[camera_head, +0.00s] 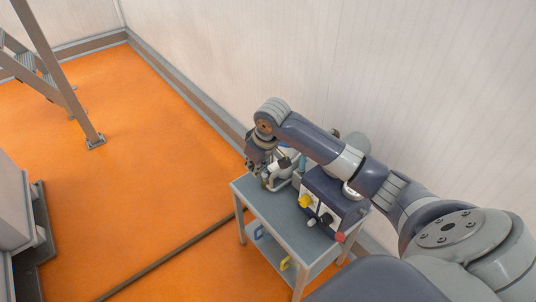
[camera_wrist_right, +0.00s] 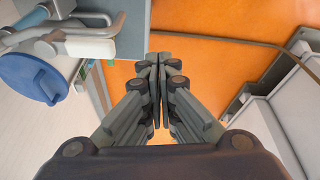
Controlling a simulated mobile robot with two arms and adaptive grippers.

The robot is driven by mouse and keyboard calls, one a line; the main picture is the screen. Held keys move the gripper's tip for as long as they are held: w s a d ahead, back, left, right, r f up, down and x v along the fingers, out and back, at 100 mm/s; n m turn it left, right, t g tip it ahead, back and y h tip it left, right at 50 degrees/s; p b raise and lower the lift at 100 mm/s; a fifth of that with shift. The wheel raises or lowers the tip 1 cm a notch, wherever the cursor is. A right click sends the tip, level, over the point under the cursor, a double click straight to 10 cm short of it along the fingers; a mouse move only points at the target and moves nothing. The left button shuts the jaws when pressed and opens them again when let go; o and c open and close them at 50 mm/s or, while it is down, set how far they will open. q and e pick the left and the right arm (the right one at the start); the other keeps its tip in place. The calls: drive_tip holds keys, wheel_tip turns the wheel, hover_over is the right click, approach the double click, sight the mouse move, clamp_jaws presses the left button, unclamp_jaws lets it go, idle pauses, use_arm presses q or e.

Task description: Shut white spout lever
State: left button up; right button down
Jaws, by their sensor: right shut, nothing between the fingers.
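My right gripper (camera_head: 256,168) reaches over the far left corner of a small grey table (camera_head: 250,192) in the head view. In the right wrist view its fingers (camera_wrist_right: 156,62) are shut together with nothing between them. A white lever-like piece (camera_wrist_right: 90,46) on grey bent tubing is at the upper left there, apart from the fingers. It seems to be the white spout lever, but its exact position is hard to tell. A blue round part (camera_wrist_right: 25,80) sits beside it. In the head view my right arm and gripper partly hide the spout area. My left gripper is not in view.
A dark blue-grey box (camera_head: 343,205) with yellow, black and red fittings stands on the table. A yellow-handled item (camera_head: 285,264) lies on the lower shelf. The wall (camera_head: 230,60) is close behind. Orange floor (camera_head: 150,200) is open to the left.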

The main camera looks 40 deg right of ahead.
drive_tip(key=w+d+r+m, duration=0.2)
drive_tip(key=w+d+r, duration=0.2)
drive_tip(key=d+r, duration=0.3)
drive_tip(key=shift+w+r, duration=0.15)
drive_tip(key=shift+d, duration=0.1)
wheel_tip(320, 180, down, 9)
drive_tip(key=p, duration=0.3)
drive_tip(key=shift+s+f, duration=0.2)
drive_tip(key=shift+s, duration=0.2)
drive_tip(key=shift+s+p, duration=0.1)
drive_tip(key=shift+p, duration=0.2)
